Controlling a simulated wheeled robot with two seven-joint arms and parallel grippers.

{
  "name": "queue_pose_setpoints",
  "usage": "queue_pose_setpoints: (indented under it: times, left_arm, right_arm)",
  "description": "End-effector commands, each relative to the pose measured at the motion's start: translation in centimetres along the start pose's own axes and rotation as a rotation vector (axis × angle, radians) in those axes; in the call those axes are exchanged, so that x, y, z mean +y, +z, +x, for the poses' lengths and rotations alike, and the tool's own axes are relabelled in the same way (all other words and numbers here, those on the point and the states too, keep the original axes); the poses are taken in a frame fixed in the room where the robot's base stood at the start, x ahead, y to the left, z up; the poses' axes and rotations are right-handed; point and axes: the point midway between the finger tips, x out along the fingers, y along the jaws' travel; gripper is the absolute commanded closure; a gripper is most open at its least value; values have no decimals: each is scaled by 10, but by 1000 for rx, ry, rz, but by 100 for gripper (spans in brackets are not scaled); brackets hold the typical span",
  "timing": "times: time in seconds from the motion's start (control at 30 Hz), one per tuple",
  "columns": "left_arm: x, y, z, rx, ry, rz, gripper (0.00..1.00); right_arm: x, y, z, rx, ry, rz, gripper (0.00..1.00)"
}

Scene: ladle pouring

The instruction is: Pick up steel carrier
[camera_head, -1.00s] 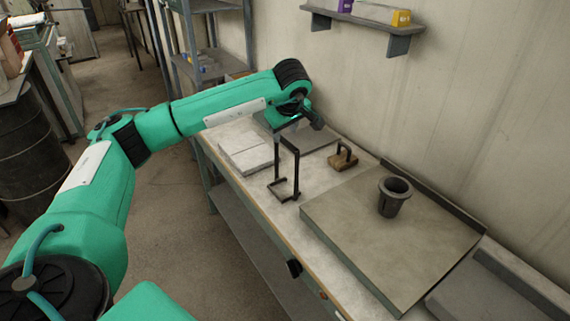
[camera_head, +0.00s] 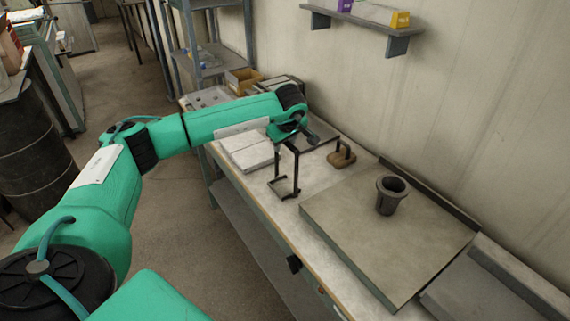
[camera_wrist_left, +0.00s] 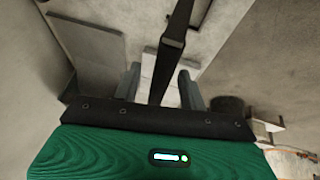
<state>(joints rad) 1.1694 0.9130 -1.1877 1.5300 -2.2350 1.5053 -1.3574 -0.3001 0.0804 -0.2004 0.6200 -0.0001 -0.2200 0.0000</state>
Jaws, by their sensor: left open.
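The steel carrier (camera_head: 297,170) is a dark, thin upright frame with a square foot, standing on the workbench left of the large plate. Its upper end is partly hidden by my left gripper (camera_head: 281,139), which is at the top of the frame. In the left wrist view the carrier's dark bar (camera_wrist_left: 172,42) runs between the two fingers of my left gripper (camera_wrist_left: 160,85). The fingers are apart, with visible gaps beside the bar. I cannot tell whether either finger touches it. My right gripper is not in view.
A large flat plate (camera_head: 345,235) holds a dark flanged cup (camera_head: 388,201). A small wooden block with a handle (camera_head: 342,157) sits right of the carrier. Pale slabs (camera_head: 246,152) lie to its left. The wall with a shelf (camera_head: 365,18) rises behind the bench.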

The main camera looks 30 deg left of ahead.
Motion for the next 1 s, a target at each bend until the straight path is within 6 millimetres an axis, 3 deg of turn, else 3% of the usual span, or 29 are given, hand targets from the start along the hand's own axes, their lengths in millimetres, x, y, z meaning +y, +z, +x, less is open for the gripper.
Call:
queue_pose_setpoints:
  times: [0.67,0.7,0.9,1.0]
  left_arm:
    - [-1,2,4,0,0,0,58]
    - [-1,2,4,0,0,0,60]
    - [-1,2,4,0,0,0,99]
    - [-1,2,4,0,-1,0,100]
  right_arm:
    - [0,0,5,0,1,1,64]
    - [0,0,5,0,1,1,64]
    - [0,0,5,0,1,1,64]
    - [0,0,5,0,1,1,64]
